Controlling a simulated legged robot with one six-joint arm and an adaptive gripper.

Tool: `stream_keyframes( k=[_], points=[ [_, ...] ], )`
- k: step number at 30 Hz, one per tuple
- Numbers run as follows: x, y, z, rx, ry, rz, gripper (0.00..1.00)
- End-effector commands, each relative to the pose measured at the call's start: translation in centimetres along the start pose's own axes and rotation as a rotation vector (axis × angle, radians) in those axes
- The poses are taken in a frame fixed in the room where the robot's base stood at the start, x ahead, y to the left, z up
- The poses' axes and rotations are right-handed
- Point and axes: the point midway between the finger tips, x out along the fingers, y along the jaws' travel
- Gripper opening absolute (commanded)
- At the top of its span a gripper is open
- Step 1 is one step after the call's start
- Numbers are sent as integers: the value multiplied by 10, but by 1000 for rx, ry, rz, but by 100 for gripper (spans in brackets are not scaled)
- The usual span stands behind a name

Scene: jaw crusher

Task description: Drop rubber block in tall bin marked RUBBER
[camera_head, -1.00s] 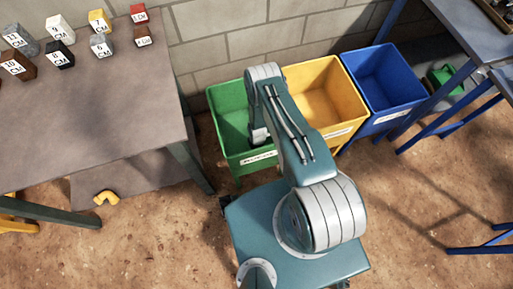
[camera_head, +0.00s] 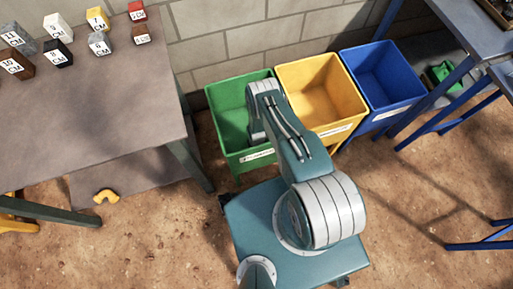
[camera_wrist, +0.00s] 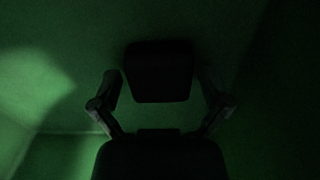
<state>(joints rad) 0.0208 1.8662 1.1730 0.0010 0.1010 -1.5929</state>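My gripper (camera_wrist: 160,78) is inside the green bin (camera_head: 224,97), which stands at the left of a row of three. The view is very dark, so the contact on the right side is hard to see. The bin's green inner wall (camera_wrist: 40,85) surrounds the gripper. In the head view my arm hides the gripper and the block. The green bin's front label (camera_head: 257,156) is too small to read.
A yellow bin (camera_head: 345,117) and a blue bin (camera_head: 392,104) stand to the right. A table (camera_head: 110,110) at left carries several numbered blocks. A blue-framed bench (camera_head: 450,75) is at right. A block wall (camera_head: 240,40) is behind. A yellow curved piece (camera_head: 106,196) lies low at left.

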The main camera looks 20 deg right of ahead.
Motion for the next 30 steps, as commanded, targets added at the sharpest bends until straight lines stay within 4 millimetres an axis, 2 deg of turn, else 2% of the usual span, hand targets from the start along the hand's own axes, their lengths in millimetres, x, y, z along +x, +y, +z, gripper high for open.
stream_keyframes(
  k=[9,13,30],
  points=[
    [-1,0,0,0,0,0,100],
    [-9,1,0,0,0,1,100],
    [-98,1,0,0,0,2,100]
  ],
)
